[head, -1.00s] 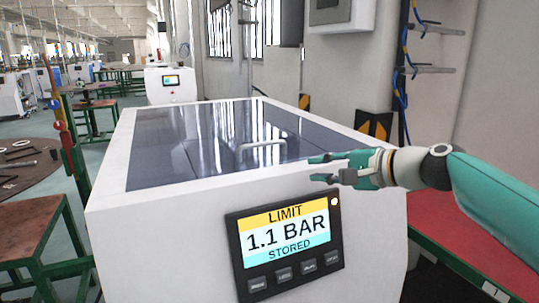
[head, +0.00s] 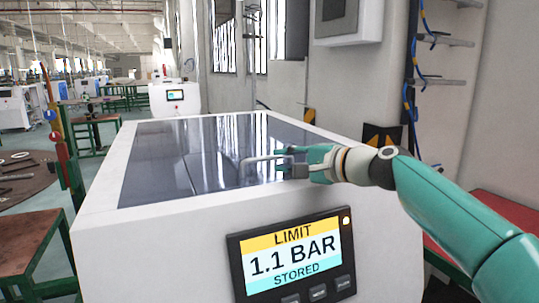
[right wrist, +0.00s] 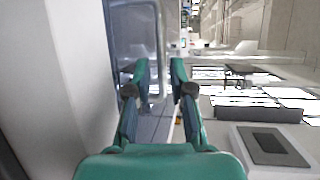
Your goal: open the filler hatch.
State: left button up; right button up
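The hatch is a dark glossy panel (head: 150,165) set flat in the top of a white machine. A pale bar handle (head: 258,159) stands up near its front edge, and it also shows in the right wrist view (right wrist: 157,45). My right gripper (head: 284,165) is at the right end of this handle and covers part of it. In the right wrist view its two green fingers (right wrist: 158,68) are apart, with the handle showing between and beyond them. I cannot tell whether they touch it. My left gripper is not in view.
The machine's front panel (head: 292,258) reads "LIMIT 1.1 BAR STORED", with a lit lamp at its top right corner. A red-topped table (head: 510,212) is at the right. A grey wall box (head: 345,20) hangs behind. A brown table (head: 30,235) stands at the left.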

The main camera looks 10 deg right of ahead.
aim_at(269, 159)
jog(key=p+x, duration=0.1)
jog(key=x, duration=0.4)
grip_shut()
